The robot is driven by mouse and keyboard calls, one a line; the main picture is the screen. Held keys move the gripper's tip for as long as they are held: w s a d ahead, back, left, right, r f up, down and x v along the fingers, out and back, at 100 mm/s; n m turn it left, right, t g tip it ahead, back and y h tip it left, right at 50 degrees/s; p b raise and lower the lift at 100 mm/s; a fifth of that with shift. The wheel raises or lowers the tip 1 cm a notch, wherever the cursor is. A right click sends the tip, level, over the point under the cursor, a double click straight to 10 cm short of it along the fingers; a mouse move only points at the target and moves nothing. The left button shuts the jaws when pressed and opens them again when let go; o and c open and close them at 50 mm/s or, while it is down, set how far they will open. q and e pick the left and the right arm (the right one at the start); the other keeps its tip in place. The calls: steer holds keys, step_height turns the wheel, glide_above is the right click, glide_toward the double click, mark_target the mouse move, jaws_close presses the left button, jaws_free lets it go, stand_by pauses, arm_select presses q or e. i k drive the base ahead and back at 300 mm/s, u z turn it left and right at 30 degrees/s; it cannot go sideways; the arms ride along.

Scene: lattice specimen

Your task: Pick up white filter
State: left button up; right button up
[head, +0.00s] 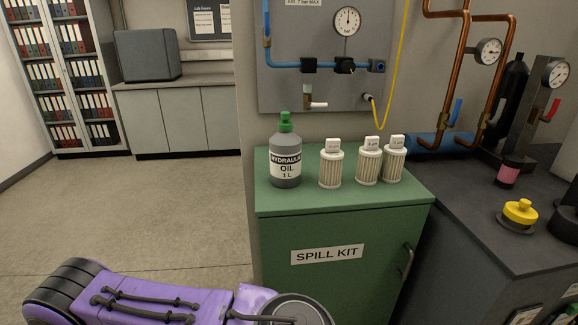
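Three white pleated filters stand upright on top of the green spill kit cabinet (300,205). The left one (331,168) stands a little apart. The middle one (368,165) and the right one (394,163) are close together, the right one slightly farther back. Each has a white tag on top with print too small to read. A purple arm link of mine crosses the bottom left, below and in front of the cabinet. Neither gripper shows, and nothing of mine touches the filters.
A grey hydraulic oil bottle (286,155) with a green cap stands left of the filters. A gauge panel (320,60) with a yellow hose (396,60) is behind. A dark bench (470,200) with a yellow knob (520,211) is at right. The cabinet top's front strip is clear.

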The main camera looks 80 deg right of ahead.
mark_target(331, 157)
steer(key=z, duration=2.15)
